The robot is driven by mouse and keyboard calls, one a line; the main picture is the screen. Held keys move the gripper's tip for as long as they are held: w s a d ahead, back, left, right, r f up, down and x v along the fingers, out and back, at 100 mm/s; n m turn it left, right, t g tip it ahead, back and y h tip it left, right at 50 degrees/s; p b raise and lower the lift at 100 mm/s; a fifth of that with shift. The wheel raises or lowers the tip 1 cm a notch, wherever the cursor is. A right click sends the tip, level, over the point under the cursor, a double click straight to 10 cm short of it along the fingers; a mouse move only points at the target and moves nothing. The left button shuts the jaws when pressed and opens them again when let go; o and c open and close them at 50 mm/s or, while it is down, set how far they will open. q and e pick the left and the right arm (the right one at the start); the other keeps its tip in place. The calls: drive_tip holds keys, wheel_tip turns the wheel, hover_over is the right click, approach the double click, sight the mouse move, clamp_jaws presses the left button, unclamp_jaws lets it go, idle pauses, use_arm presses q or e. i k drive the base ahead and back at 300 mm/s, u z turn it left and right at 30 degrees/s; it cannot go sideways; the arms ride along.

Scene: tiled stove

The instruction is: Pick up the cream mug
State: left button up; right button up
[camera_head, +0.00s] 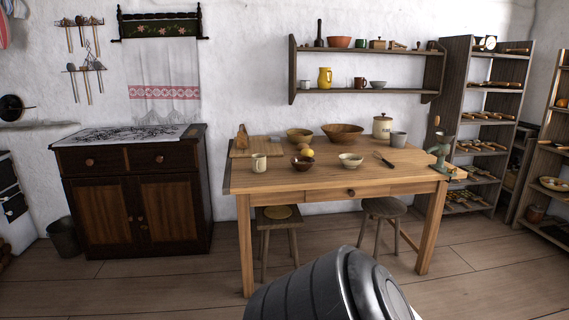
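A cream mug (259,163) stands upright on the wooden table (290,180), near its left front edge. It is in front of a cutting board (256,147) and to the left of a dark brown bowl with a yellow-orange fruit. Nothing hides the mug's front. Neither of my grippers shows in the head view. A dark, rounded part of my own body is at the bottom middle, in front of the table and apart from it.
The table also holds a wooden bowl (342,132), a patterned bowl (351,160), a lidded canister (382,127), a grey cup (398,139) and a meat grinder (440,150). Stools (383,213) stand beneath. A dark cabinet (135,190) is left; floor between is free.

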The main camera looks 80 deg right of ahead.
sight(258, 161)
drive_tip(key=z, duration=2.9)
